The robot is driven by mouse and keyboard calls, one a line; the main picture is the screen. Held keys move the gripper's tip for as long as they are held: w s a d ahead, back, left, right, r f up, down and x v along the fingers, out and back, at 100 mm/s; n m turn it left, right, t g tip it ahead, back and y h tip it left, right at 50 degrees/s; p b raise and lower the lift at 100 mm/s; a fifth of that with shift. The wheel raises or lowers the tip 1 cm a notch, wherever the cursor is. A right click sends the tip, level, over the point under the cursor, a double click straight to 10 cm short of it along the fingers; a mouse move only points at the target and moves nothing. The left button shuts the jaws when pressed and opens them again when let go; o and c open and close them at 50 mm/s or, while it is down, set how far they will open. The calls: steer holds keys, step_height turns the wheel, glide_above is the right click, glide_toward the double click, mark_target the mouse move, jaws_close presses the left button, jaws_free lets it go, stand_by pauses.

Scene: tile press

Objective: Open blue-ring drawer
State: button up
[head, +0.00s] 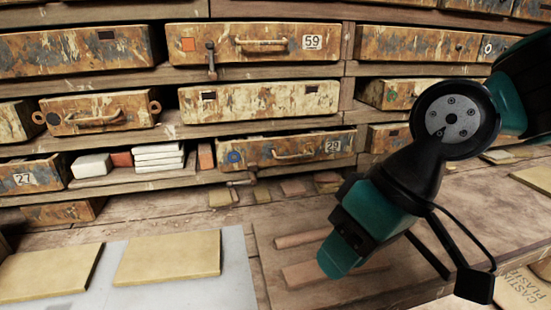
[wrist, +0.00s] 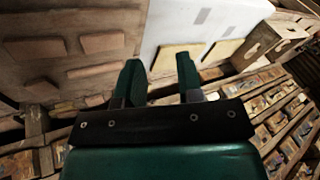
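The rusty, paint-flaked drawer (head: 270,148) with a blue ring mark (head: 233,157) on its left side and a "29" label (head: 333,146) sits in the lowest full row of the rack in the head view. It has a curved bar handle (head: 293,154) in the middle of its front. It appears closed. My gripper (head: 340,262) is in front of the rack, below and right of this drawer, apart from it. In the wrist view, my gripper's two green fingers (wrist: 160,78) stand apart with nothing between them.
Other drawers line the rack, including "59" (head: 255,43) above and "27" (head: 32,176) at left. White tiles (head: 158,157) fill a gap left of the drawer. Below lie a board with clay bars (head: 303,238) and tan slabs (head: 168,258) on a pale sheet.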

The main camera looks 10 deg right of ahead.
steer(key=w+d+f+m+t+y+b, duration=0.2)
steer(key=w+f+m+t+b, duration=0.2)
steer(key=w+m+t+b, duration=0.25)
steer(key=m+t+p, duration=0.7)
steer(key=m, duration=0.6)
glide_toward(297, 157)
steer(key=shift+h, duration=0.3)
steer(key=p+x, duration=0.4)
steer(key=x, duration=0.5)
steer(key=shift+w+a+r, duration=0.1)
steer(key=shift+w+a, duration=0.15)
steer(key=shift+a, duration=0.05)
steer(key=shift+c, duration=0.5)
jaws_close()
